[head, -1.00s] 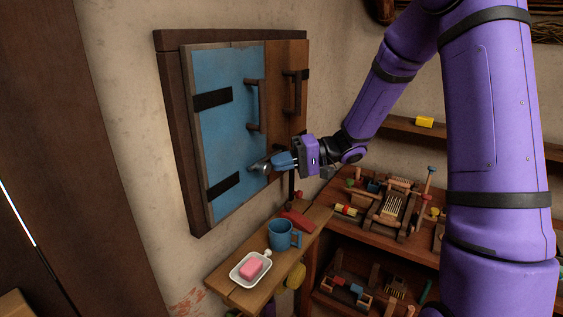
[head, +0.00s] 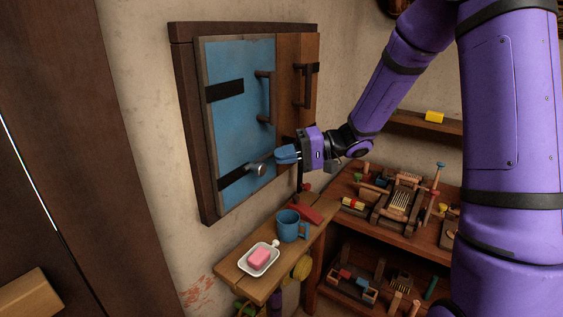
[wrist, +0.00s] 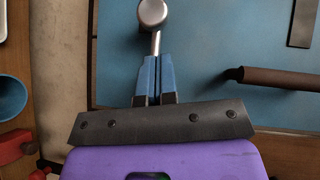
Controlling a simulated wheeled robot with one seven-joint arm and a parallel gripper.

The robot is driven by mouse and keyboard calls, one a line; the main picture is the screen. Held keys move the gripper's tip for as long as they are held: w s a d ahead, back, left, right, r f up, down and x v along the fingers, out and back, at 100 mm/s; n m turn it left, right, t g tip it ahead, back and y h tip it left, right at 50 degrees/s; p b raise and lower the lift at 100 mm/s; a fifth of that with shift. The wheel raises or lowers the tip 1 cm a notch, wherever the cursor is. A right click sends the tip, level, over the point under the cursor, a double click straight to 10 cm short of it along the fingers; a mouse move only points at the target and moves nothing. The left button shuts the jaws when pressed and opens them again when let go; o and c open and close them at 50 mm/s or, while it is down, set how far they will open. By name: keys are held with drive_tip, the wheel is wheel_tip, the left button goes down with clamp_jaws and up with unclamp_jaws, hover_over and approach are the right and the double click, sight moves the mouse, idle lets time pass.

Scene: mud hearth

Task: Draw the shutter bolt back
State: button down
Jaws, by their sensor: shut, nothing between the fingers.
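The blue shutter (head: 238,120) stands in a dark wooden wall frame, and it fills much of the wrist view (wrist: 210,35). The bolt's round grey metal knob (head: 260,169) sticks out low on the shutter, beside the lower black strap (head: 234,178). In the wrist view the knob (wrist: 152,13) is straight ahead of the fingertips, with a thin metal stem running back towards them. My gripper (head: 278,156) has its blue fingers shut at the stem's near end, with nothing seen gripped between them (wrist: 158,60). Whether the tips touch the stem cannot be told. The rest of the bolt is hidden.
Below is a wooden shelf (head: 235,277) with a blue mug (head: 288,226) and a white soap dish (head: 273,259). A cluttered bench stands to the right.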

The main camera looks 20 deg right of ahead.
drive_tip(key=w+v, duration=0.1)
drive_tip(key=v, duration=1)
drive_tip(key=s+a+r+g+h, duration=0.1)
drive_tip(key=s+a+r+h, duration=0.15)
drive_tip(key=s, duration=0.25)
drive_tip(key=s+a+r+n+g+h, duration=0.1)
drive_tip(key=s+a+h, duration=0.1)
drive_tip(key=s+h, duration=0.15)
drive_tip(key=s+a+r+g+h, duration=0.1)
drive_tip(key=s+a+h, duration=0.1)
drive_tip(key=s, duration=0.3)
drive_tip(key=s+d+r+t+h, duration=0.2)
drive_tip(key=s+t+h, duration=0.1)
drive_tip(key=s, duration=0.3)
drive_tip(key=s+d+r+m+t+h, duration=0.1)
drive_tip(key=s+d+r+t+h, duration=0.1)
drive_tip(key=s+h, duration=0.3)
drive_tip(key=shift+s+d+r+t, duration=0.4)
drive_tip(key=shift+s+d+r, duration=0.05)
drive_tip(key=shift+s, duration=0.65)
drive_tip(key=c, duration=1.8)
unclamp_jaws()
